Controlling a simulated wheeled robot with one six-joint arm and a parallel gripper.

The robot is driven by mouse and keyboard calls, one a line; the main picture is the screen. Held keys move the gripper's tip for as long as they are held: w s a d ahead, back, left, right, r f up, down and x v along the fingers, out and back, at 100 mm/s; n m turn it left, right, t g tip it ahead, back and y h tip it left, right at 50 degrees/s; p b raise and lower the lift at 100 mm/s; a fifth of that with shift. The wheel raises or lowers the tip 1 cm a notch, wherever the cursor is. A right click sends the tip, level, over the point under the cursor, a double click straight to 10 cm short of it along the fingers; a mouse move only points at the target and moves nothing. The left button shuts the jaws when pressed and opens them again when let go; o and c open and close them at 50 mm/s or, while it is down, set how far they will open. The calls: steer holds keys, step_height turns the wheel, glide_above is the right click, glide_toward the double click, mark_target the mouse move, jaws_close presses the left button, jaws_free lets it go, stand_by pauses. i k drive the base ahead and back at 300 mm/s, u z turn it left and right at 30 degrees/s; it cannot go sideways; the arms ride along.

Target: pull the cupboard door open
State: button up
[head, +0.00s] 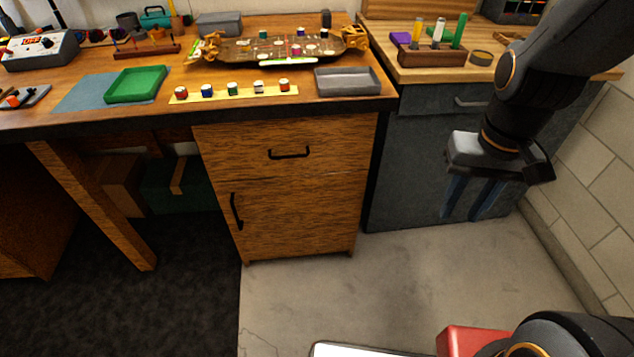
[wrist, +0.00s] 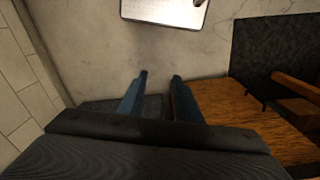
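The wooden cupboard door (head: 295,222) is the lower front panel of the unit under the workbench and looks closed. Its black vertical handle (head: 236,211) is on the door's left side. Above it is a drawer front (head: 335,142) with a black horizontal handle (head: 288,153). My gripper (head: 463,212) is well to the right of the door, in front of the grey cabinet, fingers pointing down. In the wrist view my gripper (wrist: 159,76) shows two blue fingers apart with nothing between them. The wooden unit (wrist: 248,110) shows at the lower right there.
The grey cabinet (head: 418,160) stands right of the wooden unit, beside a block wall (head: 605,180). A slanted table leg (head: 98,205) is left of the door. The concrete floor (head: 320,290) before the door is clear. Trays and parts cover the workbench top (head: 225,110).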

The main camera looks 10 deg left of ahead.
mark_target(285, 215)
steer(key=k, duration=1.15)
steer(key=u, duration=0.8)
steer(key=i, duration=0.75)
steer(key=u, duration=0.3)
